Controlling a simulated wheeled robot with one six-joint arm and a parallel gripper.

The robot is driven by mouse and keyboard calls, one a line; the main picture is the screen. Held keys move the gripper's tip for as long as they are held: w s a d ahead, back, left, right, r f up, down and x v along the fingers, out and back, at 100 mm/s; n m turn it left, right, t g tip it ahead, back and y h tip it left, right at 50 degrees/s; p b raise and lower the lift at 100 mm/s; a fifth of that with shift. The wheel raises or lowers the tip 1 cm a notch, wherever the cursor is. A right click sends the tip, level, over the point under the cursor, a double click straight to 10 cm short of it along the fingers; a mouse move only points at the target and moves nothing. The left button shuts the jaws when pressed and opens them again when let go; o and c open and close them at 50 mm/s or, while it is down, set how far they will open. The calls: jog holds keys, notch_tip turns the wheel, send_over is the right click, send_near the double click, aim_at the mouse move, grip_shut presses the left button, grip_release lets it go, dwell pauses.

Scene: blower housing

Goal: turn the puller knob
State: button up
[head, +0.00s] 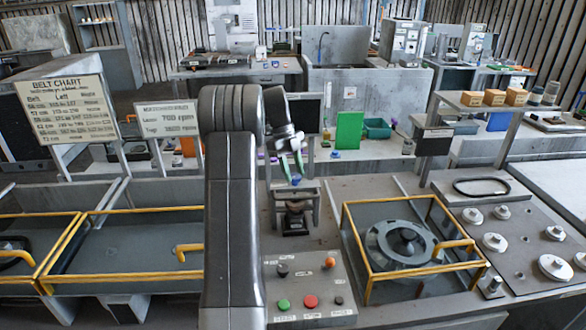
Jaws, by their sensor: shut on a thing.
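A small puller (296,226), a grey frame with a dark part inside it, stands on the bench in the middle of the head view. A small blue knob (296,180) sits at its top. My gripper (292,170) points down over the puller, with green fingers. The fingers are shut on the knob, one on each side of it. My own arm passes in front, to the left of the puller. The knob is small here, so its turn angle cannot be read.
A control panel (318,285) with coloured buttons lies in front of the puller. A yellow-framed guard (368,282) surrounds a round housing (400,243) at right, with pulleys (495,242) beyond. A green board (349,131) stands behind. Yellow-edged covers (130,250) lie at left.

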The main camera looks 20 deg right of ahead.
dwell(0.4)
jog(key=o, duration=1)
jog(key=p+v, duration=0.2)
jog(key=v, duration=1)
jog(key=shift+f, duration=0.15)
jog(key=shift+b+x, duration=1)
jog(key=shift+x, duration=4.85)
